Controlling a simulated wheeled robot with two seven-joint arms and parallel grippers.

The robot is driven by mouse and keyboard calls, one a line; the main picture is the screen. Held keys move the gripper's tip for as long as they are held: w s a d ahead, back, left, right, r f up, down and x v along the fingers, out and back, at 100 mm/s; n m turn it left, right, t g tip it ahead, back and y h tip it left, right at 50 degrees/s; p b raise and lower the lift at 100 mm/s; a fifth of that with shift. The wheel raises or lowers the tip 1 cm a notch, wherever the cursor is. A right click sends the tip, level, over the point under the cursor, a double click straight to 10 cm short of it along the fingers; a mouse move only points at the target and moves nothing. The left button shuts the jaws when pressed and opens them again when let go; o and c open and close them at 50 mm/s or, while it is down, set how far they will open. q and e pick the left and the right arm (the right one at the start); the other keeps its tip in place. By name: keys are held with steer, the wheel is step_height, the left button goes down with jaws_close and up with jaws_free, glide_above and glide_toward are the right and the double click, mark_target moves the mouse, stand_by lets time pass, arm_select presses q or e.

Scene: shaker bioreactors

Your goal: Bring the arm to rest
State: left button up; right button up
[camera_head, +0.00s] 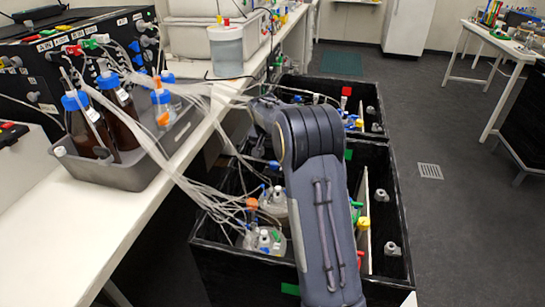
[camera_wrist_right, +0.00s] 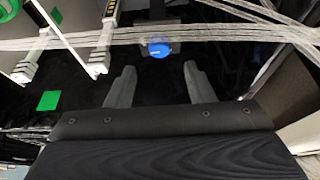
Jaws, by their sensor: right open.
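My right arm (camera_head: 318,190) reaches up from the bottom of the head view over the black crate (camera_head: 397,215), then bends left. Its gripper is hidden in the head view. In the right wrist view my right gripper (camera_wrist_right: 159,75) is open, its two grey fingers apart with nothing held between them. A blue cap (camera_wrist_right: 159,50) shows just beyond the fingertips, beneath clear tubes (camera_wrist_right: 215,34). I cannot tell whether the fingers touch the tubes. My left gripper is in neither view.
Glass vessels with tubes (camera_head: 264,240) stand inside the crate. On the white bench (camera_head: 100,225) at left, a grey tray (camera_head: 120,175) holds brown bottles (camera_head: 88,130). Tubes run from bench to crate. The floor (camera_head: 455,230) at right is clear.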

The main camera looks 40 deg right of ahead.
steer(key=shift+s+a+r, duration=0.1)
steer(key=shift+s+r, duration=0.05)
steer(key=shift+r, duration=0.25)
steer(key=s+a+r+n+t+y+p, duration=0.1)
steer(key=s+a+r+n+y+p, duration=0.15)
steer(key=s+a+r, duration=0.4)
steer(key=s+a+r+n+t+y+p, duration=0.1)
steer(key=s+a+r+n+y+p, duration=0.2)
steer(key=s+a, duration=0.6)
steer(key=s+a+r+n+t+y+p, duration=0.15)
steer(key=s+a+r, duration=0.4)
steer(key=s, duration=0.55)
steer(key=s+a+f+n+p, duration=0.1)
steer(key=s+a+p, duration=0.1)
steer(key=s+a, duration=0.3)
steer(key=s, duration=0.2)
steer(key=shift+s+a+n+g+p, duration=0.3)
steer(key=shift+s+a+n+g, duration=0.05)
steer(key=shift+a+n, duration=0.05)
steer(key=shift+f, duration=0.1)
